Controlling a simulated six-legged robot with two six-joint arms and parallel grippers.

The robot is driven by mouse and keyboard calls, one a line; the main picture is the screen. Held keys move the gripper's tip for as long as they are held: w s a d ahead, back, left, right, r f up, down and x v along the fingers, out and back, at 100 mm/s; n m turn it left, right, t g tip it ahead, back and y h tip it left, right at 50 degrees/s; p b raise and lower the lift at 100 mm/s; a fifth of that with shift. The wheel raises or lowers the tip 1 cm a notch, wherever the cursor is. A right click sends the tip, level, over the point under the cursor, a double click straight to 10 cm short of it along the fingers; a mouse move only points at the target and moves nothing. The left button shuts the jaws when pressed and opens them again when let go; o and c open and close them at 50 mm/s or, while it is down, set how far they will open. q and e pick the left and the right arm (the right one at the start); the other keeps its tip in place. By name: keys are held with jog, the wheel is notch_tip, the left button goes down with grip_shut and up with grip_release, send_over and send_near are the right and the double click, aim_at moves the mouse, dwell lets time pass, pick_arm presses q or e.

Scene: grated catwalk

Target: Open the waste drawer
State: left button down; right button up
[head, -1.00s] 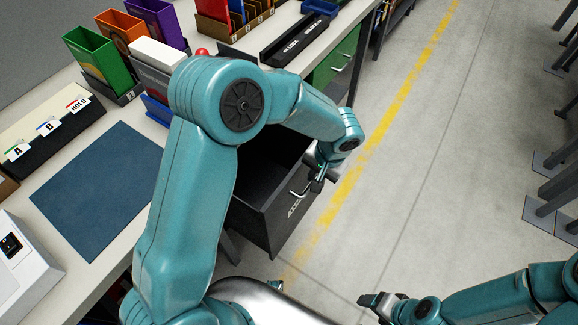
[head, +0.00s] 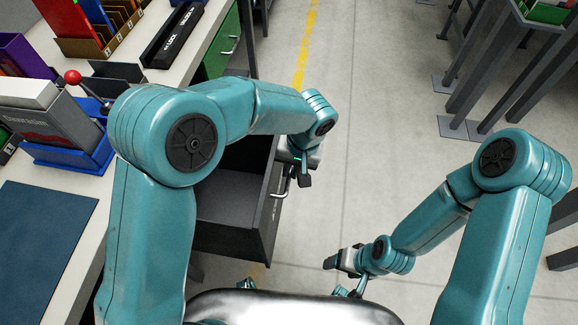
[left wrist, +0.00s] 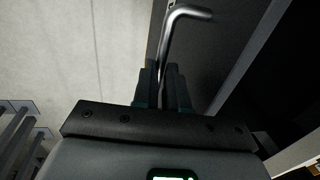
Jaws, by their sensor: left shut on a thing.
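A dark grey drawer (head: 232,205) stands pulled out from under the workbench, its empty-looking inside showing from above. Part of it is hidden behind my left arm. Its metal bar handle (head: 282,184) is on the front face. My left gripper (head: 303,178) is at that handle, shut on it. In the left wrist view the handle (left wrist: 166,42) runs down between the two fingers (left wrist: 162,88), against the dark drawer front (left wrist: 215,55). My right gripper (head: 338,262) is low over the floor, apart from the drawer; its finger gap is unclear.
A green drawer (head: 222,45) is farther along the bench. The bench top holds a blue mat (head: 40,250), a blue tray (head: 75,155), a red-knobbed lever (head: 74,78) and a black box (head: 172,40). Grey floor is clear right of the drawer; racks (head: 485,85) stand beyond.

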pick_arm(q)
jog(key=c, duration=1.2)
grip_release()
jog(key=shift+o, duration=0.2)
jog(key=d+r+p, duration=0.1)
jog(key=d+r, duration=0.2)
jog(key=r, duration=1.3)
jog(key=shift+s, duration=0.15)
